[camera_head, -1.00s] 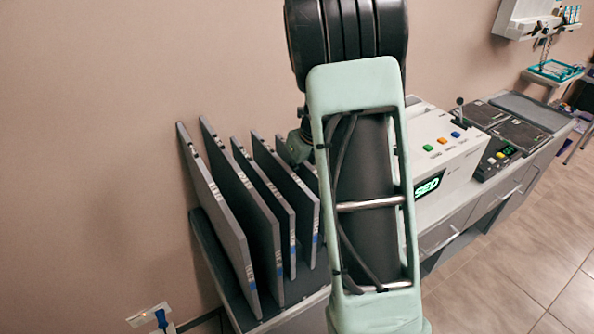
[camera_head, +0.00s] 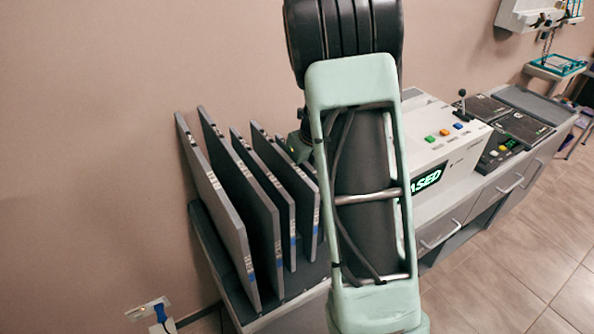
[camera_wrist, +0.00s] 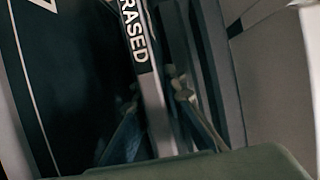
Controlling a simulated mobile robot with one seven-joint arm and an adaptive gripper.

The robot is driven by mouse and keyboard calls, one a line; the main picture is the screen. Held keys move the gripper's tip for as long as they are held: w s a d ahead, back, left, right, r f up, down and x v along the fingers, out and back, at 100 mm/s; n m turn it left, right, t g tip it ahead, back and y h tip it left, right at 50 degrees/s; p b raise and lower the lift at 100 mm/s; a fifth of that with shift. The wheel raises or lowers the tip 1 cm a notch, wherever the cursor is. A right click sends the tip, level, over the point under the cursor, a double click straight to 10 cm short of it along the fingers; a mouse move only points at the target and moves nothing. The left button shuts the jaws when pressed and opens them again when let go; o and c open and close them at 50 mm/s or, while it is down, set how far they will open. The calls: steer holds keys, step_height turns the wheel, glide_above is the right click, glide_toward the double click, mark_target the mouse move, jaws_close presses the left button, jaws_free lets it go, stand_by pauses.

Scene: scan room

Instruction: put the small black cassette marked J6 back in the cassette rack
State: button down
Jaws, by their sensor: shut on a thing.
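In the wrist view a flat black cassette (camera_wrist: 65,75) with a white line on its face fills the left side. Its pale edge carries a label ending in "RASED". A white mark at the top is cut off, so I cannot read J6. My gripper (camera_wrist: 155,88) has a finger on each side of this edge and is shut on the cassette.
A white machine (camera_head: 450,150) with coloured buttons and a green display, partly hidden by my arm, stands right of the rack. Beyond it are dark flat panels (camera_head: 525,127) on the counter. A white-and-blue item (camera_head: 155,312) is at lower left. Tiled floor (camera_head: 510,250) lies clear at right.

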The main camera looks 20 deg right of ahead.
mark_target(306, 164)
steer(key=shift+f, duration=0.1)
steer(key=c, duration=1.9)
jaws_free()
steer(key=shift+f, duration=0.1)
steer(key=v, duration=1.2)
step_height(306, 164, up, 6)
steer(key=p, duration=0.7)
